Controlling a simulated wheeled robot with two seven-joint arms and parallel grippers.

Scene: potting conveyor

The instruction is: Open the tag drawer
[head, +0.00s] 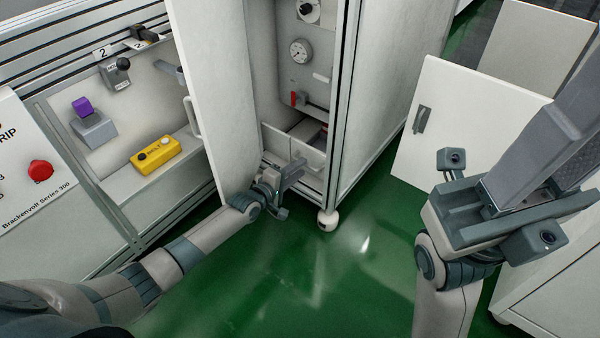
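The tag drawer (285,148) is low in the open cabinet, under the gauge panel. Its pale front stands out from the cabinet, and a strip of its dark inside shows behind, so it looks at least partly open. My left gripper (293,178) is low in front of the drawer, overlapping its lower edge in the picture. I cannot tell whether it touches the drawer or holds a handle. My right gripper (556,132) is large at the right, far from the drawer. Its fingers point up and right, and their gap is not clear.
A cabinet door (215,90) stands open left of the drawer, close to my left arm. The panel above holds a gauge (301,51) and a red lever (296,98). A white door (455,130) stands at the right. The green floor (350,270) between is clear.

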